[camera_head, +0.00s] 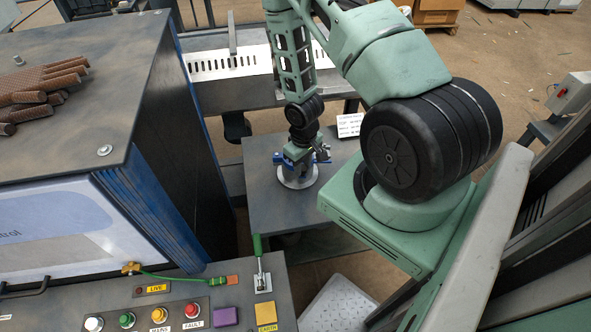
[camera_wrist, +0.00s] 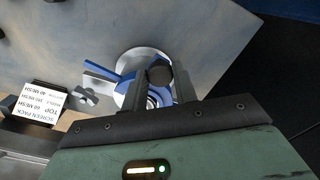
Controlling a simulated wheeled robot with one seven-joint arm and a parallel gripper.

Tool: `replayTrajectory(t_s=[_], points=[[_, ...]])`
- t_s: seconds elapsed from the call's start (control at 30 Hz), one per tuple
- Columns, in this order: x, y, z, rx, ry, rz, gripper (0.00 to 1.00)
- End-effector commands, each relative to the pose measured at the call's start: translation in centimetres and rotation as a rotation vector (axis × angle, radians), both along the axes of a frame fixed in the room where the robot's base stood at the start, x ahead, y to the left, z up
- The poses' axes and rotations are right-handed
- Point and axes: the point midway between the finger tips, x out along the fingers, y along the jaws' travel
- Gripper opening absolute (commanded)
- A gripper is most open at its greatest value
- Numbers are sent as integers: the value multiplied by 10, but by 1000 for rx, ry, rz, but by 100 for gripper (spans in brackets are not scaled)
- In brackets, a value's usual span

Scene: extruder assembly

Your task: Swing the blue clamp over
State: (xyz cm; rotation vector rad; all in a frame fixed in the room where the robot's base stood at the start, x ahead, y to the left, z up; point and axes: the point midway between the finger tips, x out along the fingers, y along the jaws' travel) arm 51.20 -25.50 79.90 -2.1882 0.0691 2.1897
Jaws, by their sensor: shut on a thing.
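The blue clamp (camera_head: 281,159) is on the small grey table, around a pale round base. In the wrist view its blue arms (camera_wrist: 126,86) show left of and below a dark many-sided knob (camera_wrist: 159,71). My gripper (camera_wrist: 160,80) is over the clamp, with one finger on each side of this knob, and is shut on it. In the head view my gripper (camera_head: 298,156) points down over the clamp and hides part of it. I cannot tell how the knob joins the clamp.
The grey table (camera_head: 270,208) has bare room in front of the clamp. A white text card (camera_wrist: 41,103) stands near it. A dark cabinet (camera_head: 150,110) with brown rods on top is at the left. A button panel (camera_head: 190,300) with a green-handled lever (camera_head: 260,262) is in front.

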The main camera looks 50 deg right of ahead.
Motion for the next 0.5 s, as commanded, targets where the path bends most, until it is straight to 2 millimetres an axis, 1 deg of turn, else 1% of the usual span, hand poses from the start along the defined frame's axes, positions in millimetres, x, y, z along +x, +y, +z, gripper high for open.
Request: replayTrajectory(t_s=[0.03, 0.2, 0.5], points=[[0, -5, 0, -1, -1, 28, 0], [1, -15, 0, -1, -1, 118, 0], [2, -23, 1, -2, -1, 196, 0]])
